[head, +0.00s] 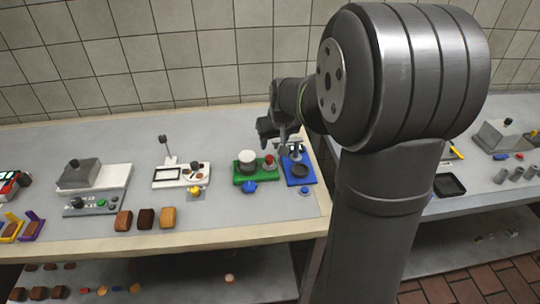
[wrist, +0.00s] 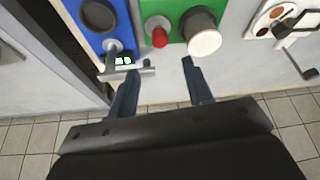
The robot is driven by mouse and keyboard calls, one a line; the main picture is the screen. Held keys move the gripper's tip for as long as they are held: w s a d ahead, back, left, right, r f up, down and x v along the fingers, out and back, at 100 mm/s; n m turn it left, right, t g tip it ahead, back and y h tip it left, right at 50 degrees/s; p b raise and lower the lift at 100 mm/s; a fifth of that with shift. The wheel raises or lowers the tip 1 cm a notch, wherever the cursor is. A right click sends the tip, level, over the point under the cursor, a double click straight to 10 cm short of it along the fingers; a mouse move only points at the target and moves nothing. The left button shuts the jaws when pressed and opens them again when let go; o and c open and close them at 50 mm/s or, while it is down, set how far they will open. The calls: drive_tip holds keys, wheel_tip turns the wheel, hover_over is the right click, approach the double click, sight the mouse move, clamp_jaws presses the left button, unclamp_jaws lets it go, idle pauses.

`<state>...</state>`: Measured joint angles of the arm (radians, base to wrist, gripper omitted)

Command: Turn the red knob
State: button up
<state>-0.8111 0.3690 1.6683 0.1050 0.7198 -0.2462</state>
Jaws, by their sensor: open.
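The red knob (head: 268,161) stands on the right part of the green board (head: 241,178), beside a white-topped cylinder (head: 247,157). In the wrist view the red knob (wrist: 159,36) is on a grey base, and the white-topped cylinder (wrist: 204,42) is to its right. My gripper (head: 280,136) is above the back of the green and blue boards. In the wrist view my gripper (wrist: 163,66) is open, with nothing between its fingers. The knob lies beyond the gap between the fingertips, apart from them.
A blue board (wrist: 84,14) with a grey T-shaped handle (wrist: 128,70) is left of the knob in the wrist view. The handle is close to my left finger; contact is unclear. A white board (head: 165,184) stands left of the green one in the head view.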

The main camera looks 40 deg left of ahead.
sight(269, 157)
drive_tip(key=x, duration=0.9)
drive_tip(key=shift+w+a+f, duration=0.1)
drive_tip(key=shift+a+f, duration=0.05)
drive_tip(key=shift+f, duration=0.1)
drive_tip(key=c, duration=1)
drive_tip(key=shift+m, duration=0.4)
